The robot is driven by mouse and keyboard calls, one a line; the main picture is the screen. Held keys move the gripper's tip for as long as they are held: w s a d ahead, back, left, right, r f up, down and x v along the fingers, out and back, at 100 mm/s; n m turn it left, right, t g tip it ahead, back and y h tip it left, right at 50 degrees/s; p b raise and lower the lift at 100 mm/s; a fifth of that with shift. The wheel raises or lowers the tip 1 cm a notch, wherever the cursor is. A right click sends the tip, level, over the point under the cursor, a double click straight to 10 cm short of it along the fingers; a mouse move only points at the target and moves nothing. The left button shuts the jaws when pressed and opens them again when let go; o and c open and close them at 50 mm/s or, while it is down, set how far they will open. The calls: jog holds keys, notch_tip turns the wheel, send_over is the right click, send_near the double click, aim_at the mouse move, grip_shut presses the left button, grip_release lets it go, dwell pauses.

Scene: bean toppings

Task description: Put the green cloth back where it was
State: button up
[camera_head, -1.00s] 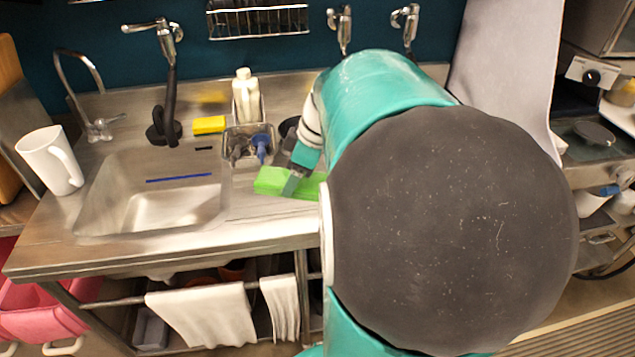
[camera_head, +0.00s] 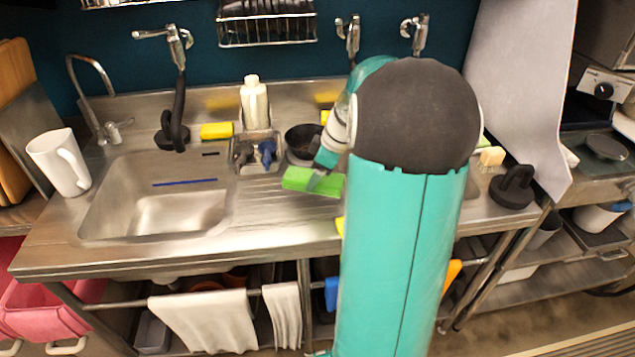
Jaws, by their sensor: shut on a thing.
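The green cloth (camera_head: 299,179) is a bright green, flat block-like piece over the ridged drainboard, right of the sink basin. My gripper (camera_head: 318,181) reaches down onto its right part and is shut on it. My arm hides some of the counter behind and to the right of the cloth. I cannot tell whether the cloth touches the drainboard or is slightly raised.
The sink basin (camera_head: 160,200) lies left. A yellow sponge (camera_head: 216,131) and white mug (camera_head: 60,162) are further left. The front drainboard is clear.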

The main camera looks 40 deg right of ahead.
jog(key=shift+w+d+f, duration=0.25)
jog(key=shift+d+f, duration=0.1)
jog(key=shift+f, duration=0.15)
jog(key=shift+w+d+f, duration=0.2)
jog(key=shift+d+f, duration=0.15)
jog(key=shift+f, duration=1.75)
jog(key=shift+f, duration=0.1)
jog(key=o, duration=1)
jog(key=shift+c, duration=0.2)
